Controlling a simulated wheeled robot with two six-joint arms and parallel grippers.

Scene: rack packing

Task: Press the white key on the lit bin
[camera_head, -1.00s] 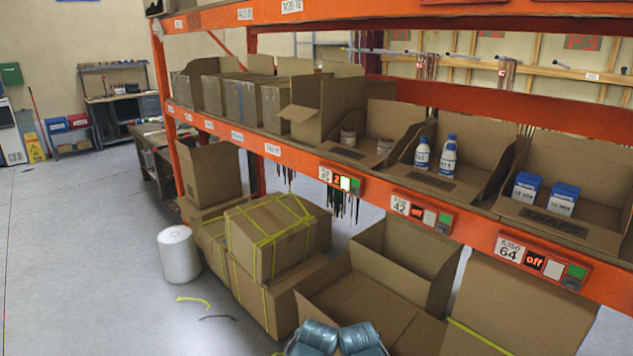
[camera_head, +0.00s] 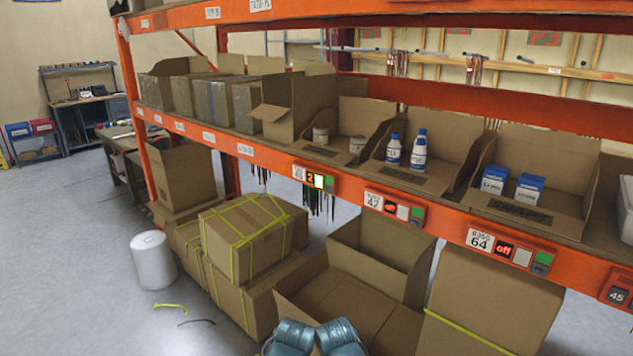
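The lit bin's label module (camera_head: 315,178) is on the orange shelf rail, with a red "2" on its display. Its white key (camera_head: 319,181) glows bright, between the display and a green key (camera_head: 330,182). The bin above it (camera_head: 344,155) is an open cardboard box holding two small jars (camera_head: 320,134). The modules marked 42 (camera_head: 394,207) and 64 (camera_head: 508,249) read "off".
A bin with two white bottles (camera_head: 420,150) and one with two blue-and-white boxes (camera_head: 529,191) stand to the right. Below the rail are a strapped carton (camera_head: 250,235) and an open carton (camera_head: 385,255). A white roll (camera_head: 153,260) stands on the floor at left.

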